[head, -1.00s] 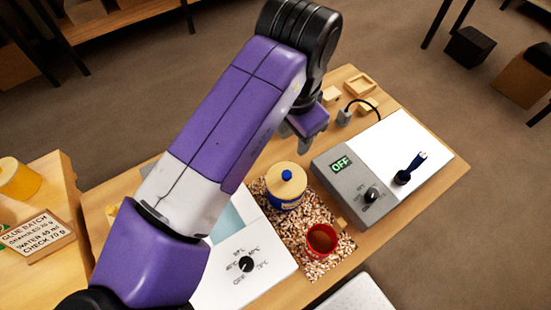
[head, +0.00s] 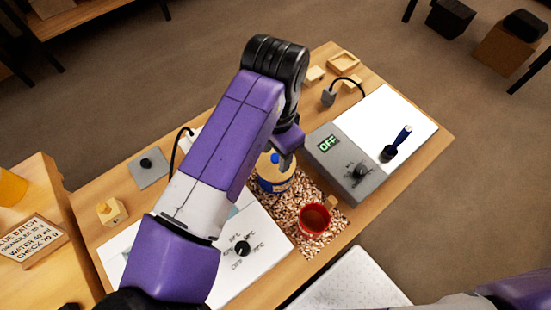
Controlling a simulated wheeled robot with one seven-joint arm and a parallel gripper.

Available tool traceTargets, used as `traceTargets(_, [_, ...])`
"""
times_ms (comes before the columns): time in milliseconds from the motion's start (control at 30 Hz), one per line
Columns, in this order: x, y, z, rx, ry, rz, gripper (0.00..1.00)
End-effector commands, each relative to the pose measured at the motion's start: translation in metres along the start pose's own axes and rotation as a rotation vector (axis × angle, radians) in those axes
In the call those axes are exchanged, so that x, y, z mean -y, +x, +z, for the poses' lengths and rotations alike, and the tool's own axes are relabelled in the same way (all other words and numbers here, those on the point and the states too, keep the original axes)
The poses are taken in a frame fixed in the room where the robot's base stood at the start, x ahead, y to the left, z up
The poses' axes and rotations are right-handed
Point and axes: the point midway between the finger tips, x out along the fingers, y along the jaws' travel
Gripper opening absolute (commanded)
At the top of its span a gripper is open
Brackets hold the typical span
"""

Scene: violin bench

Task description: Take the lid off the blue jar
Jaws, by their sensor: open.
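The blue jar (head: 274,186) stands on the speckled mat (head: 308,241) near the middle of the bench. Its pale wooden lid (head: 266,171) is on it, with a blue knob (head: 275,158) on top. My gripper (head: 286,159) is open, with its fingers pointing down beside the knob at the lid's right side. The arm and gripper hide part of the lid and jar. I cannot tell whether a finger touches the knob.
A red mug (head: 314,219) stands close to the jar on the mat. A grey control box (head: 342,170) reading OFF is at the right, beside a white plate (head: 412,126) with a dark-blue-handled brush (head: 397,143). A white dial unit (head: 257,268) lies in front.

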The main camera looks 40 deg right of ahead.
Motion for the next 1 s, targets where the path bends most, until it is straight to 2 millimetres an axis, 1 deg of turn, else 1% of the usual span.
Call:
traceTargets(200, [0.0,0.001,0.0,0.0,0.0,-0.001,0.46])
traceTargets(267, [0.0,0.001,0.0,0.0,0.0,-0.001,0.36])
traceTargets(300, [0.0,0.001,0.0,0.0,0.0,-0.001,0.28])
traceTargets(367, [0.0,0.001,0.0,0.0,0.0,-0.001,0.17])
traceTargets(400, [0.0,0.001,0.0,0.0,0.0,-0.001,0.09])
traceTargets(433, [0.0,0.001,0.0,0.0,0.0,-0.001,0.03])
traceTargets(467, [0.0,0.001,0.0,0.0,0.0,-0.001,0.0])
traceTargets(833, [0.0,-0.001,0.0,-0.001,0.0,-0.002,0.0])
traceTargets(1000, [0.001,-0.012,0.0,-0.001,0.001,-0.004,0.0])
